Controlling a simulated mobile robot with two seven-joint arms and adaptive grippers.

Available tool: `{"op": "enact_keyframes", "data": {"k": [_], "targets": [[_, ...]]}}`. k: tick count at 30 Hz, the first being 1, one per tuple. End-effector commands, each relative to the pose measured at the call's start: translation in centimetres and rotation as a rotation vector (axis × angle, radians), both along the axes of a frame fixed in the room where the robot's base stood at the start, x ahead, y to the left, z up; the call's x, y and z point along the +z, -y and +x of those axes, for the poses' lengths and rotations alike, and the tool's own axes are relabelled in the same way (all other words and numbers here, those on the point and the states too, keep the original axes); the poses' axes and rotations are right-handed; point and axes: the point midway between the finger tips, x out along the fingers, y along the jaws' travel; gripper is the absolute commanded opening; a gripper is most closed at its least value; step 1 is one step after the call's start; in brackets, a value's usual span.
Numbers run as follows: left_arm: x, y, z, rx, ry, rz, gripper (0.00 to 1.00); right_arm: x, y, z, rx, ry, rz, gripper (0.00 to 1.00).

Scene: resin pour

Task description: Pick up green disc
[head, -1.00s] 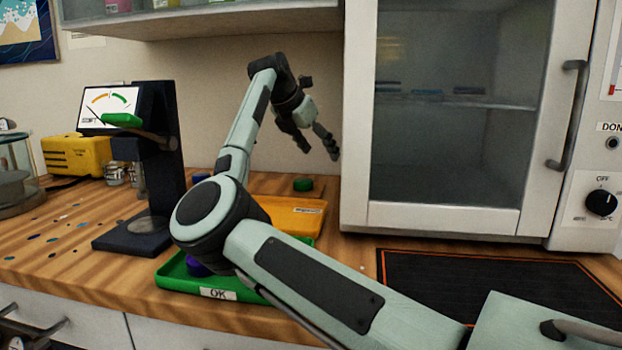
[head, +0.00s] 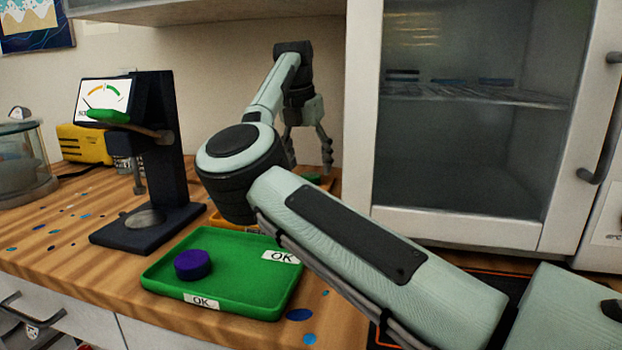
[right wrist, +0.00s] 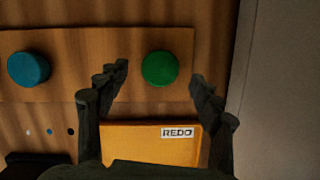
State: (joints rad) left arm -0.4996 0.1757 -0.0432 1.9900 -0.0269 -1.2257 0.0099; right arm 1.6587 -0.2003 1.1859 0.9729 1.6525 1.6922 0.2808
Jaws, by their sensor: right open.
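My left gripper is not in view.
An orange REDO tray (right wrist: 130,145) lies just in front of the disc. A blue disc (right wrist: 28,69) sits to its left. A green OK tray (head: 225,245) holds a purple disc (head: 192,264). A gauge stand (head: 158,150) is left; a glass-fronted cabinet (head: 460,225) is right.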

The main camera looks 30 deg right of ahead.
Motion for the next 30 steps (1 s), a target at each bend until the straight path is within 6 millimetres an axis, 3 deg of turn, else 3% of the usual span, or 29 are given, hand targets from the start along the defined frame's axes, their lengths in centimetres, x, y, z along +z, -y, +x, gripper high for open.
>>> {"op": "enact_keyframes", "data": {"k": [4,11,24,30], "targets": [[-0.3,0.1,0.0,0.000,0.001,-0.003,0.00,-2.0,0.5,0.2,-0.002,-0.002,-0.001,0.66],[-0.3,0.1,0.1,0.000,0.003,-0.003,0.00,-2.2,0.6,0.3,-0.002,0.000,-0.001,0.66],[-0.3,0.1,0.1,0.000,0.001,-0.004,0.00,-2.2,0.6,0.3,-0.002,0.000,-0.001,0.13],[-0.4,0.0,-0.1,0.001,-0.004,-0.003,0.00,-2.2,0.6,0.3,-0.002,0.001,-0.002,0.13]]}}
